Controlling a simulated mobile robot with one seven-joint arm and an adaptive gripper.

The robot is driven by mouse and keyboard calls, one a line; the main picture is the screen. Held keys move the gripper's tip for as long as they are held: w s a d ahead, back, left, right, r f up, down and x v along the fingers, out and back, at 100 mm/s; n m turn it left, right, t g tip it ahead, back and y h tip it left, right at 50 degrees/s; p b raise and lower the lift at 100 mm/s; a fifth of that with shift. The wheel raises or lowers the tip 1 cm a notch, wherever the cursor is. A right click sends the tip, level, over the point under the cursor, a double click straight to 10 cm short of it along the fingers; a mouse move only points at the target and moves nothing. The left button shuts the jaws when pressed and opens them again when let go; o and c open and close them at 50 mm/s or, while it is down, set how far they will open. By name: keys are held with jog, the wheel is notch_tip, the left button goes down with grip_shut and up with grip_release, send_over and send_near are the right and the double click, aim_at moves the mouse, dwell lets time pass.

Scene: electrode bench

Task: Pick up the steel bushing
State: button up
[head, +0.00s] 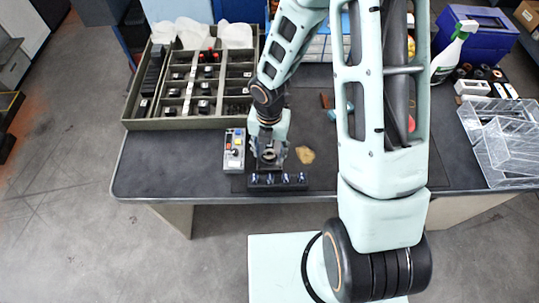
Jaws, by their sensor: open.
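My gripper (270,163) points down at the front middle of the dark bench, with its jaws open. It is just behind a black block (278,181) that carries several small shiny pieces in a row. I cannot make out the steel bushing for certain. The area between and under the fingers is small, dark and partly hidden by the gripper itself.
A grey control box (234,151) with coloured buttons stands close left of my gripper. A tan lump (305,155) lies close right. A divided tray (172,124) fills the back left. Clear plastic bins (505,158) and a spray bottle (452,52) stand right. The bench's front left is clear.

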grip_shut()
dwell(0.3)
jog(key=shift+r, duration=0.1)
